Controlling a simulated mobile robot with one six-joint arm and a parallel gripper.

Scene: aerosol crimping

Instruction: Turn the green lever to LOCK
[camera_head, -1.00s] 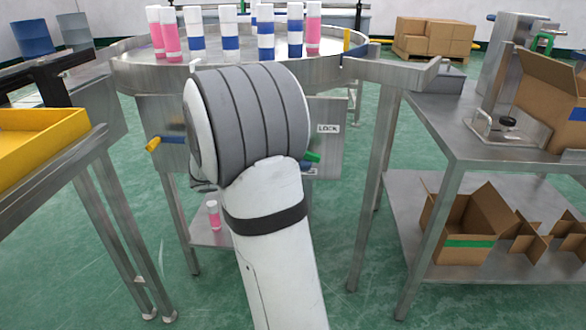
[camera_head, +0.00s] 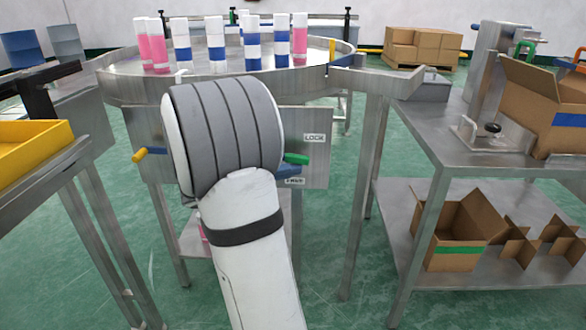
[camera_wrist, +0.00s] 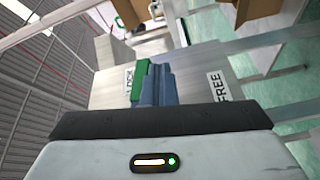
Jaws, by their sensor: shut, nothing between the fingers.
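The green lever (camera_head: 296,158) points right from the metal panel (camera_head: 317,160) under the round table. It lies between the LOCK label (camera_head: 314,137) above it and the FREE label (camera_head: 293,181) below, which is partly hidden. My gripper (camera_wrist: 158,82) is shut and empty in the wrist view. Its blue-grey fingers are right beside the green lever (camera_wrist: 141,82), on its FREE side; they look to be against it. The LOCK label (camera_wrist: 128,80) is partly hidden behind the lever. The FREE label (camera_wrist: 218,86) is clear to the right. My arm hides the lever's pivot in the head view.
A yellow-tipped lever (camera_head: 140,155) sticks out at the panel's left. The round table (camera_head: 125,85) above carries several pink and blue-banded cans. A steel bench (camera_head: 430,130) with cardboard boxes stands right; a yellow tray (camera_head: 35,150) is left.

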